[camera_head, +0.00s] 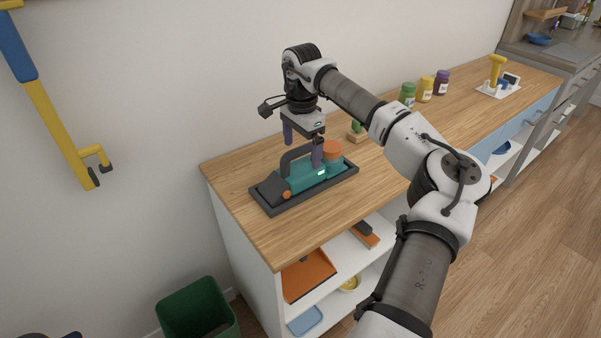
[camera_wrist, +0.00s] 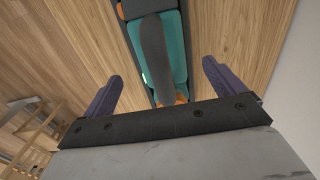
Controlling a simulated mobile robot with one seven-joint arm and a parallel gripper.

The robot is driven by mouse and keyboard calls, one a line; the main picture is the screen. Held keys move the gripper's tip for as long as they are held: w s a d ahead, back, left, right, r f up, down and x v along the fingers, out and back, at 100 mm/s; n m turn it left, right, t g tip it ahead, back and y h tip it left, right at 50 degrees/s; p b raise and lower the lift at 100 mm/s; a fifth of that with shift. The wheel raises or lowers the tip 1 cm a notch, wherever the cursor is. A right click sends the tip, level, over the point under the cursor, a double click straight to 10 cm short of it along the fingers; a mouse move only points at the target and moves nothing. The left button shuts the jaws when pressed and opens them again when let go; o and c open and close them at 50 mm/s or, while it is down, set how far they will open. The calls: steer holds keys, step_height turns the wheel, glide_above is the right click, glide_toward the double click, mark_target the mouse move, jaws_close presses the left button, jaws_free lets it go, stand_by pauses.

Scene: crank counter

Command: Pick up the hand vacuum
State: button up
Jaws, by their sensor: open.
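The hand vacuum (camera_head: 308,174) is teal with a dark arched handle, a dark nozzle and orange parts. It lies in a dark tray (camera_head: 319,189) near the left end of the wooden counter. My gripper (camera_head: 302,148) is open above it, fingers pointing down. In the head view one finger stands on the near side of the handle and the other behind it. In the wrist view the vacuum's dark handle (camera_wrist: 153,50) runs between the two purple fingers of my gripper (camera_wrist: 160,82), apart from both.
A small cactus in a wooden pot (camera_head: 357,132) stands close behind the vacuum. Several jars (camera_head: 425,89) stand farther right on the counter (camera_head: 236,185). Shelves below hold an orange dustpan (camera_head: 308,275). A green bin (camera_head: 198,310) stands on the floor.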

mark_target(300, 167)
steer(key=f+p, duration=0.1)
steer(key=f, duration=0.4)
steer(key=shift+a+f+p, duration=0.1)
steer(key=shift+a+p, duration=0.1)
steer(key=shift+p, duration=0.15)
steer(key=shift+c, duration=0.3)
steer(key=c, duration=1.9)
jaws_close()
steer(key=shift+r, duration=0.2)
